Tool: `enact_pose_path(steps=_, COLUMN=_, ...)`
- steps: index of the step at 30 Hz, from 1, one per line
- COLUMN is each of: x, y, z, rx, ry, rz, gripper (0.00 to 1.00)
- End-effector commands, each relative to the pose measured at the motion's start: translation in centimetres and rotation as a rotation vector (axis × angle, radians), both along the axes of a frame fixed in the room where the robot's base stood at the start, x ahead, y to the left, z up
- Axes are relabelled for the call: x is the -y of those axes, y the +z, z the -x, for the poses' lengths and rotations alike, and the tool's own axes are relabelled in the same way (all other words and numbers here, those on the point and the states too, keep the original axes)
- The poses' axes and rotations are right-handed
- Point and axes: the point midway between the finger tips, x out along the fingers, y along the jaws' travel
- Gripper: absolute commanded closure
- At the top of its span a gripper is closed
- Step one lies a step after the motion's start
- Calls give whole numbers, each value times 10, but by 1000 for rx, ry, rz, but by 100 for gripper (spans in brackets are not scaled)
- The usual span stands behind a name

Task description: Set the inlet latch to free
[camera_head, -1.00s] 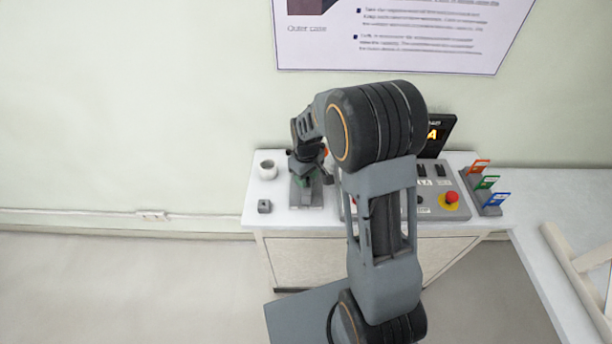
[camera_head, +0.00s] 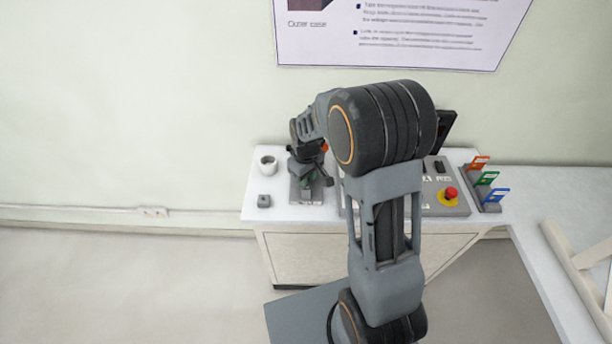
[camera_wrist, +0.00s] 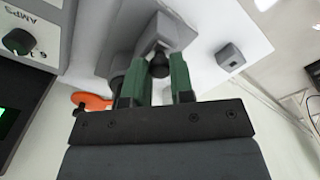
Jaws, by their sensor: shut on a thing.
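A grey fixture (camera_head: 306,197) stands at the left part of the white bench, under my gripper; I take it for the inlet latch, but no label on it is readable. My gripper (camera_head: 307,181) reaches down to it in the head view. In the wrist view, my gripper's green fingers (camera_wrist: 158,78) are shut on a dark round knob (camera_wrist: 159,66) at the grey fixture (camera_wrist: 150,38). An orange handle-like part (camera_wrist: 92,101) shows beside the fingers. The fingers and arm hide much of the fixture, and its setting cannot be read.
A white cup (camera_head: 267,166) and a small grey block (camera_head: 264,201) stand left of the fixture. A control panel with a red button (camera_head: 451,193) lies to the right, partly behind my arm. Coloured tags in a grey rack (camera_head: 487,200) stand at the bench's right end.

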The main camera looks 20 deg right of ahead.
Motion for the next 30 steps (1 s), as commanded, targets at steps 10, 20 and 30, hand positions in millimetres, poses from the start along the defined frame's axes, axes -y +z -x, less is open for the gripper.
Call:
enact_pose_path(steps=10, x=-6, y=-1, z=4, rx=-17, ry=11, rz=0, gripper=65)
enact_pose_path(steps=20, x=-4, y=-1, z=3, rx=-14, ry=9, rz=-1, gripper=52)
enact_pose_path(steps=30, x=-4, y=36, z=2, rx=-7, ry=7, rz=0, gripper=52)
